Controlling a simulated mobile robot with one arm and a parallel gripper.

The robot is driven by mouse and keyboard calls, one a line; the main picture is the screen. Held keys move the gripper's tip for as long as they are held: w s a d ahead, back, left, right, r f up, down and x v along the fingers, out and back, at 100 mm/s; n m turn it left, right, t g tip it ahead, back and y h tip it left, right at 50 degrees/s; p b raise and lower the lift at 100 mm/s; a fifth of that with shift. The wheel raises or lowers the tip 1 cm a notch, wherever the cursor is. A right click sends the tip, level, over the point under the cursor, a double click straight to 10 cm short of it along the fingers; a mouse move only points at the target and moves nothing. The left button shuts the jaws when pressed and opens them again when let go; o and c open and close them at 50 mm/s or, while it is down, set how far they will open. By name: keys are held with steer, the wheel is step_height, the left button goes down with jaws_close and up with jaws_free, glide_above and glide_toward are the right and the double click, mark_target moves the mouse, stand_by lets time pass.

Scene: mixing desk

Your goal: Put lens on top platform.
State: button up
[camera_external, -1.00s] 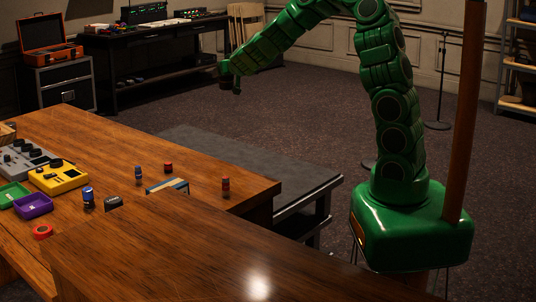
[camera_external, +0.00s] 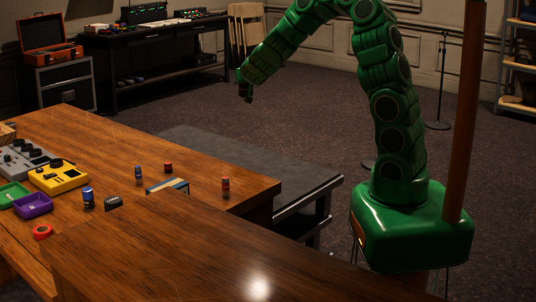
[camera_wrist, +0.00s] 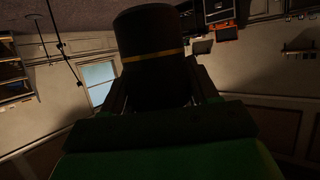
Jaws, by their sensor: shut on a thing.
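The lens (camera_wrist: 155,38), a dark cylinder with a thin gold band, fills the upper middle of the wrist view. My gripper (camera_wrist: 161,75) is shut on it, with one dark finger on each side. In the external view my gripper (camera_external: 244,92) hangs in the air beyond the wooden desk and the low grey table. The lens is small and dark there and hard to make out. A raised wooden top (camera_external: 190,255) lies in the foreground above the main desk top (camera_external: 95,140); I cannot tell whether it is the top platform.
A low grey table (camera_external: 250,165) adjoins the desk.

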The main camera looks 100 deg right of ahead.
step_height(320, 180, down, 38)
steer(key=shift+f, duration=0.1)
stand_by(1.3)
steer(key=o, duration=1.3)
steer(key=shift+s+a+r, duration=0.2)
steer(key=shift+a+r, duration=1.1)
steer(key=shift+a, duration=0.05)
steer(key=shift+r, duration=2.85)
